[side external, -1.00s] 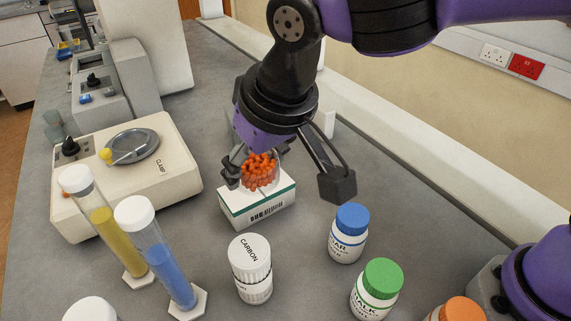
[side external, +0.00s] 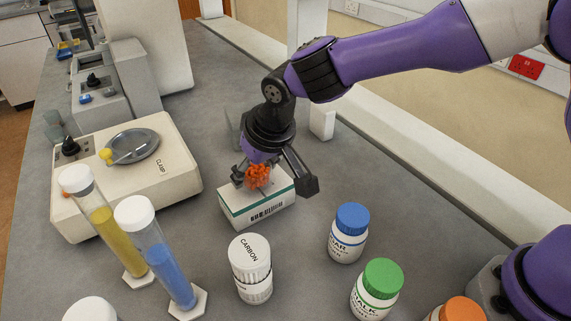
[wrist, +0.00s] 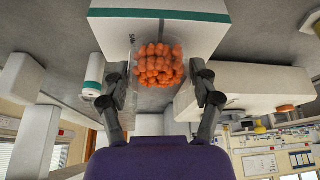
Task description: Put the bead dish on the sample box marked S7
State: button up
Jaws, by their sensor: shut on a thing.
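The bead dish (side external: 258,177), a small clear dish full of orange beads, is held between the fingers of my gripper (side external: 266,180). It also shows in the wrist view (wrist: 158,66), with the gripper's fingers (wrist: 160,92) shut on its two sides. A white sample box (side external: 262,210) with a green stripe and a barcode lies under the dish on the bench; it also shows in the wrist view (wrist: 158,32). The dish appears over the box's top, but I cannot tell whether it touches. No S7 mark is readable on the box faces in view.
A cream clamp device (side external: 170,190) stands left of the box. Tubes of yellow (side external: 108,228) and blue (side external: 168,270) stand at front left. A white carbon jar (side external: 250,268), a blue-capped bottle (side external: 348,235) and a green-capped bottle (side external: 376,290) stand in front. The bench right of the box is clear.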

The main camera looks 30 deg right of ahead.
jog(key=shift+f, duration=0.3)
jog(key=shift+f, duration=0.15)
jog(key=o, duration=1.2)
jog(key=shift+c, duration=0.2)
jog(key=a+v, duration=0.1)
jog(key=v, duration=1)
jog(key=s+d+r+m, duration=0.1)
jog(key=s+d+r, duration=0.15)
jog(key=d, duration=0.45)
jog(key=s+d+r, duration=0.2)
jog(key=s+d, duration=0.1)
jog(key=d, duration=0.5)
jog(key=s+d+f+t, duration=0.1)
jog(key=s+d+f, duration=0.2)
jog(key=s+d, duration=0.3)
jog(key=s, duration=0.2)
jog(key=shift+s+d+f+m+h, duration=0.2)
jog(key=shift+s+d+m+h, duration=0.1)
jog(key=shift+d+m+h, duration=0.1)
